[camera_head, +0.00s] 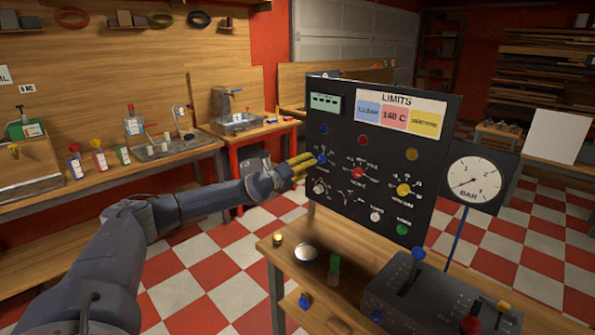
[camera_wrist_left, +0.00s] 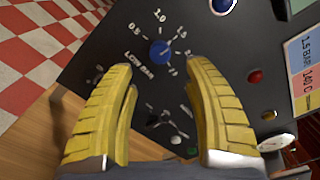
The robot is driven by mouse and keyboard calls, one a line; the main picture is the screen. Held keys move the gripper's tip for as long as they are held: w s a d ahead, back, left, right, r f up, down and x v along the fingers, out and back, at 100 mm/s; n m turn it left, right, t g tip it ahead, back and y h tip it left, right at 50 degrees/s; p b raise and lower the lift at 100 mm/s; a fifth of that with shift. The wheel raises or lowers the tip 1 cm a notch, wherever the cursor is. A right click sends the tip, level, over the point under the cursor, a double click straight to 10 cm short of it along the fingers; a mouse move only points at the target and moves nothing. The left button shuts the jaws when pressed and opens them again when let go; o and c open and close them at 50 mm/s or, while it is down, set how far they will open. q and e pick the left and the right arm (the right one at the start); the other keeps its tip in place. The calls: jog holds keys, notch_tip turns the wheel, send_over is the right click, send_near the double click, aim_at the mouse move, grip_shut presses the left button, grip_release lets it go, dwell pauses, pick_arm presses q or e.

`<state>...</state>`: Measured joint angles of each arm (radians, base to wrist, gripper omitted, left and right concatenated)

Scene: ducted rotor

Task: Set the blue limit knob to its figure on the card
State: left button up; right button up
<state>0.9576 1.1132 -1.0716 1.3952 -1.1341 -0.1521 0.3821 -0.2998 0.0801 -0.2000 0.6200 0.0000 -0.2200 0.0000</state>
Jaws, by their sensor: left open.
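The blue limit knob (camera_head: 321,158) is on the upper left of the dark panel's knob area. In the left wrist view the blue knob (camera_wrist_left: 160,52) has a printed scale around it, with 0.5 and 1.0 legible; its pointer direction is too small to tell. The card (camera_head: 412,98) headed LIMITS is at the panel top; its blue field (camera_wrist_left: 302,44) reads 1.5 BAR. My left gripper (camera_head: 303,165) is open, its yellow fingers directed at the blue knob. In the wrist view the left gripper's fingers (camera_wrist_left: 161,72) are spread to either side, with the knob beyond and between their tips.
A red knob (camera_head: 358,173) and a yellow knob (camera_head: 404,189) sit right of the blue one. A silver knob (camera_head: 319,187) is just below it. A pressure gauge (camera_head: 474,186) stands at the right. The bench (camera_head: 275,245) holds small loose items and a lever box (camera_head: 400,290).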

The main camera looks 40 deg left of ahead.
pick_arm(q)
jog(key=shift+s+a, duration=0.15)
jog(key=shift+s, duration=0.85)
jog(key=shift+s+a, duration=0.1)
jog(key=shift+s, duration=0.9)
